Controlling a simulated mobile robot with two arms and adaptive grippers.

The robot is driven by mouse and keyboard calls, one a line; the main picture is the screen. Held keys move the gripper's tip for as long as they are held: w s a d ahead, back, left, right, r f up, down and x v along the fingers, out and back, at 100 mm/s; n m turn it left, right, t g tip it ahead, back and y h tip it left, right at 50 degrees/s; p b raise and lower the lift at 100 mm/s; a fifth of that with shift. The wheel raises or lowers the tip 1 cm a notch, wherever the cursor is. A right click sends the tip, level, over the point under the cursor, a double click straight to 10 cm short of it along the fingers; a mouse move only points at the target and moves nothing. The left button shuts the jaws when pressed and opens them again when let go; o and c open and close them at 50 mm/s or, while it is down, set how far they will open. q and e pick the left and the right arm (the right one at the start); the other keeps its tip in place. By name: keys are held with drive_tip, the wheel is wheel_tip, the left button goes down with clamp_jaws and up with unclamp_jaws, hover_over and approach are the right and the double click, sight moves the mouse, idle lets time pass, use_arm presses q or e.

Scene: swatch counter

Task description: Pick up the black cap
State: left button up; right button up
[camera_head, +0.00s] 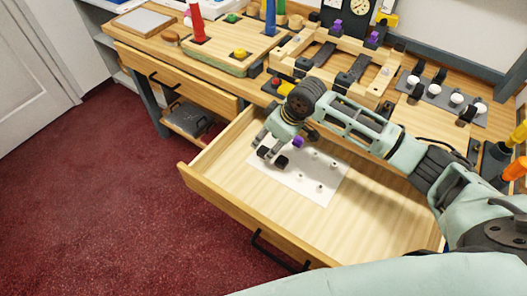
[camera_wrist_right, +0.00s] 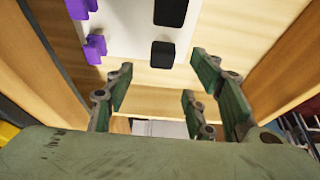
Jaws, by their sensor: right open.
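Two black caps lie on a white sheet (camera_head: 325,185) in the open drawer; one black cap (camera_head: 281,162) and another black cap (camera_head: 263,151) show just below my right gripper (camera_head: 275,140). In the right wrist view, the nearer black cap (camera_wrist_right: 162,54) appears between the spread fingers of the right gripper (camera_wrist_right: 162,78), just beyond their tips. The other black cap (camera_wrist_right: 170,12) is farther up, at the top edge. The right gripper is open and empty. I cannot tell whether a finger touches a cap. The left gripper is not in view.
A purple cap (camera_head: 298,142) sits beside the gripper, and the wrist view shows two purple caps (camera_wrist_right: 92,47) at left. The drawer (camera_head: 225,200) has raised walls; its right part is clear. A wooden rack (camera_head: 340,50) and a strip of knobs (camera_head: 450,97) stand on the counter behind.

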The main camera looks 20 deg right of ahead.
sight(265, 150)
drive_tip(key=shift+a+f, duration=0.2)
drive_tip(key=shift+f, duration=0.2)
drive_tip(key=x, duration=0.5)
drive_tip(key=shift+s+d+f+p, duration=0.1)
drive_tip(key=shift+f+p, duration=0.1)
drive_tip(key=shift+p, duration=0.15)
drive_tip(key=shift+c, duration=0.3)
drive_tip(key=c, duration=0.9)
